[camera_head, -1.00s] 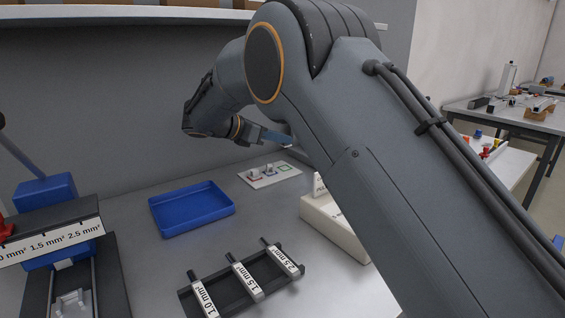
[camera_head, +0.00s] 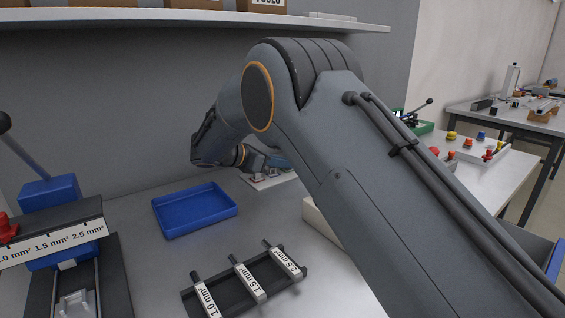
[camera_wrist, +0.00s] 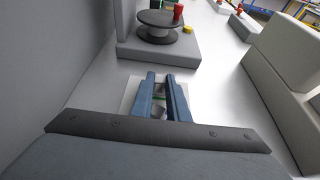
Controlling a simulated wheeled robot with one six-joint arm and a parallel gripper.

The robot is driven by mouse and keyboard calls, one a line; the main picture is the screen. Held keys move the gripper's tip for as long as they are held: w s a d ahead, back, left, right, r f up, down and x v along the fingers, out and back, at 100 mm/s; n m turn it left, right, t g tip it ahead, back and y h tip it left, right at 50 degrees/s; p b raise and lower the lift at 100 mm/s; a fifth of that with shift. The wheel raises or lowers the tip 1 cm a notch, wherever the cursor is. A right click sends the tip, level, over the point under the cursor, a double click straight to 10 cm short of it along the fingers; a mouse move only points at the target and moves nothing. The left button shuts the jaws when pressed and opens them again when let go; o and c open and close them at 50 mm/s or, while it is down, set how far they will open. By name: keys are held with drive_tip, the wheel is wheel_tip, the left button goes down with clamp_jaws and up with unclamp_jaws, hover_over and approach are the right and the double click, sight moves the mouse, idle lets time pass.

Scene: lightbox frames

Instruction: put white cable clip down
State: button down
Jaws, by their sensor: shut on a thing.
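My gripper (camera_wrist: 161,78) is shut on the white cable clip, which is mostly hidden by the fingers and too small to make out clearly. In the head view my gripper (camera_head: 270,161) is low over a white card (camera_head: 264,186) at the back of the bench. Small pale pieces sit on the card's left part. In the wrist view the card (camera_wrist: 131,95) lies beneath the blue fingers, with a bit of green outline and a grey piece between them. I cannot tell whether the clip touches the card.
A blue tray (camera_head: 195,209) lies left of the card, and a black rack (camera_head: 245,281) with labelled bars is in front. A pale box (camera_head: 322,222) is partly hidden by my arm. In the wrist view a dark spool (camera_wrist: 158,26) stands on a grey block beyond the fingers.

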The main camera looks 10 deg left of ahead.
drive_tip(key=c, duration=1.7)
unclamp_jaws()
drive_tip(key=shift+r, duration=0.25)
drive_tip(key=v, duration=1.2)
